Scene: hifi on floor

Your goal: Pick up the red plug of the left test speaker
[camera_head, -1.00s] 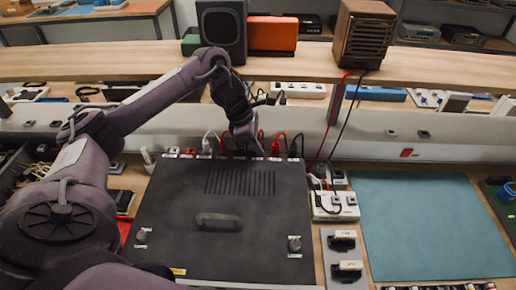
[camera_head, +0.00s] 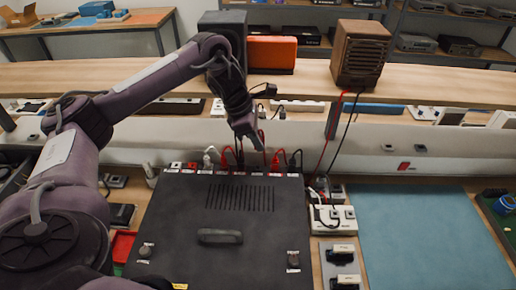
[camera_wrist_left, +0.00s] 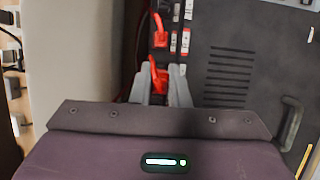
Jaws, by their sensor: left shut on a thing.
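The black amplifier (camera_head: 175,235) lies on the bench with a row of red, black and white plugs along its back edge. My left gripper (camera_head: 250,146) hangs just above that row, near the middle. In the left wrist view its two fingers (camera_wrist_left: 161,86) are shut around a red plug (camera_wrist_left: 158,76). Whether this plug is clear of its socket I cannot tell. Another red plug (camera_wrist_left: 159,38) sits just beyond it. The dark left speaker (camera_head: 226,27) stands on the shelf, partly behind my arm. My right gripper is not in view.
A wooden speaker (camera_head: 361,54) stands on the shelf (camera_head: 440,94), with red and black cables hanging down. An orange box (camera_head: 272,54) is beside the dark speaker. A white socket block (camera_head: 332,219) and a clear blue mat (camera_head: 425,240) lie right of the amplifier.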

